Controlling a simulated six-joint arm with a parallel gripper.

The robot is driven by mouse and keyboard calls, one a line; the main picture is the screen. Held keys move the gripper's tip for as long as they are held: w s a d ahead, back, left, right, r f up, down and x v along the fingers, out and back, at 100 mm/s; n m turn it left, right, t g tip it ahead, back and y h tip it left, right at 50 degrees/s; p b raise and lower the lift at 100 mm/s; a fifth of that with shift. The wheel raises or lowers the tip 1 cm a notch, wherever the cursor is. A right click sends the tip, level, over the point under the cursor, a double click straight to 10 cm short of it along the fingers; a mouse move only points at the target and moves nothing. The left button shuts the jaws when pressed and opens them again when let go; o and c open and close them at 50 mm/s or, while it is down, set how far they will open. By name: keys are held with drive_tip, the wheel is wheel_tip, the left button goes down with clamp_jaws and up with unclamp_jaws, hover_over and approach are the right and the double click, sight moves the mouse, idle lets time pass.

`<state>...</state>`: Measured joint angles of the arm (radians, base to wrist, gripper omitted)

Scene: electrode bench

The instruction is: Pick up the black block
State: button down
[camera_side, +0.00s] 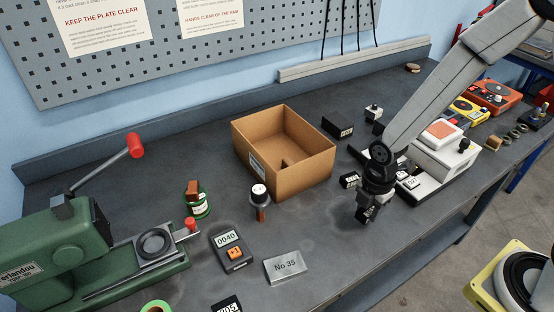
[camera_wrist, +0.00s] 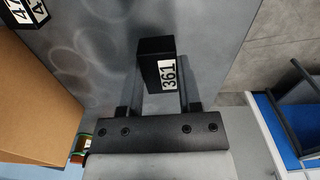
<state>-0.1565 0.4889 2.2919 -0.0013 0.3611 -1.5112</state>
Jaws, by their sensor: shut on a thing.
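A black block (camera_wrist: 153,62) with a white label reading 361 stands between the two fingers of my gripper (camera_wrist: 158,85) in the wrist view. The fingers are shut on its sides. In the side view my gripper (camera_side: 366,208) points down near the bench's front edge, right of the cardboard box. The held block shows there only as a small dark shape with a bit of white at the fingertips. I cannot tell whether it touches the bench.
An open cardboard box (camera_side: 307,178) stands left of my gripper. A small labelled black block (camera_side: 350,180) lies close by, and a longer dark block (camera_side: 337,127) lies farther back. A white device (camera_side: 445,157) stands to the right. A metal plate marked No 35 (camera_side: 285,268) lies front left.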

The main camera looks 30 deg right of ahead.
sight(366, 213)
drive_tip(key=shift+r, duration=3.55)
drive_tip(key=shift+a, duration=0.1)
drive_tip(key=shift+s+a+r, duration=0.15)
drive_tip(key=shift+s+a, duration=0.05)
drive_tip(key=shift+a, duration=0.3)
drive_tip(key=s+a+r+n, duration=0.1)
drive_tip(key=s+a+r, duration=0.1)
drive_tip(key=s+a, duration=0.3)
drive_tip(key=s+a+r+n, duration=0.2)
drive_tip(key=s+a, duration=0.4)
drive_tip(key=a, duration=0.2)
drive_tip(key=shift+s+a+r, duration=0.2)
drive_tip(key=shift+r, duration=0.15)
